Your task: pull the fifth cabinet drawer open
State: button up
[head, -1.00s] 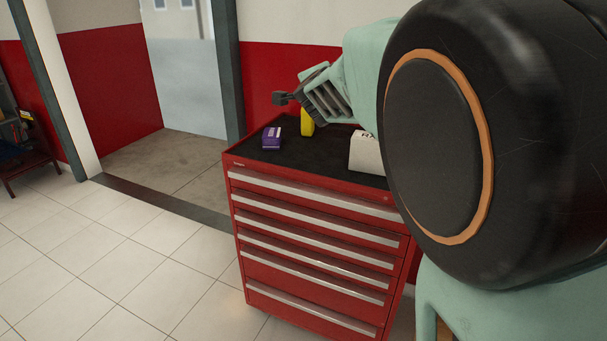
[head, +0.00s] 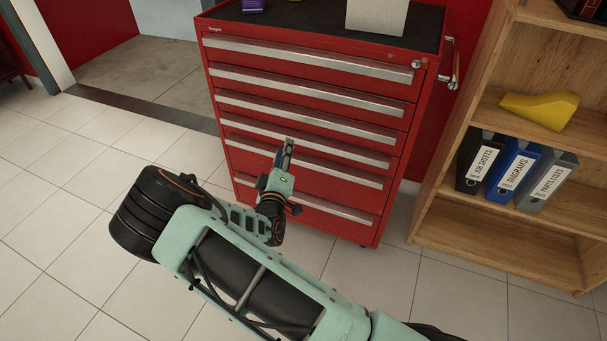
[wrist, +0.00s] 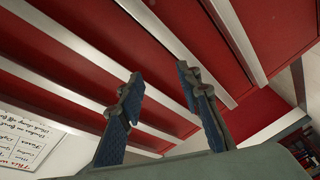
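The red cabinet (head: 300,26) has several drawers stacked one above another, each with a long silver handle strip. All the drawers look closed. Counting from the top, the fifth drawer's handle (head: 345,175) is low on the front, partly hidden by my gripper (head: 287,152). In the head view my gripper is in front of the lower drawers, its tips overlapping the fourth and fifth handles. In the wrist view my gripper (wrist: 158,78) has its two blue-padded fingers apart with nothing held. Red drawer fronts and silver strips lie beyond them; I cannot tell whether they touch.
A wooden shelf (head: 533,98) with several binders (head: 515,172) and a yellow object (head: 541,107) stands to the right of the cabinet. A white box (head: 376,16) and a purple box (head: 253,5) are on the cabinet top. The tiled floor (head: 60,220) at left is clear.

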aim_at(298, 164)
jog(key=s+d+f+n+y+b, duration=0.3)
jog(key=f+n, duration=0.4)
jog(key=f, duration=0.6)
jog(key=shift+h, duration=0.6)
jog(key=w, duration=0.3)
jog(key=w+b, duration=0.1)
jog(key=w, duration=0.2)
jog(key=w+b, duration=0.1)
jog(key=w, duration=0.2)
jog(key=shift+w+d, duration=0.25)
jog(key=shift+w, duration=0.05)
grip_shut()
jog(key=shift+s, duration=0.1)
